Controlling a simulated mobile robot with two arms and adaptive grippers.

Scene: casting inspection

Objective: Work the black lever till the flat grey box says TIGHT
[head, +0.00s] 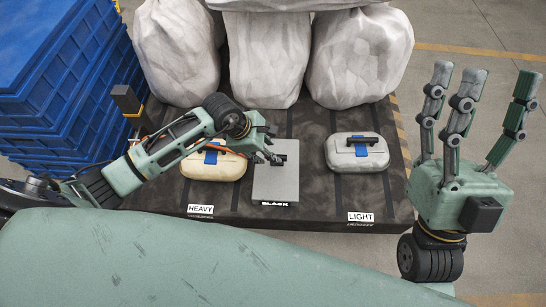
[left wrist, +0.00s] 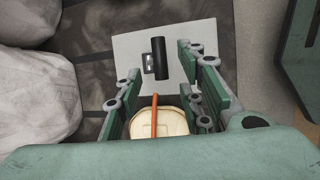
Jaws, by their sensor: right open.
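The flat grey box (head: 276,185) lies on the dark platform between two cases. The text on its front edge is small and seems to read SLACK. The black lever (left wrist: 160,58) sits on the box's top on a small metal bracket; in the head view it is partly hidden by my left gripper (head: 268,148). In the left wrist view my left gripper (left wrist: 163,85) is open, its fingers spread, with the lever ahead between them and not gripped. My right gripper (head: 482,95) is raised at the right, open and empty, fingers pointing up.
A cream case (head: 214,170) stands left of the box by the HEAVY label (head: 201,209); a white case (head: 357,153) stands right by the LIGHT label (head: 361,217). Big pale sacks (head: 268,55) fill the back. Blue crates (head: 60,80) are stacked at the left.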

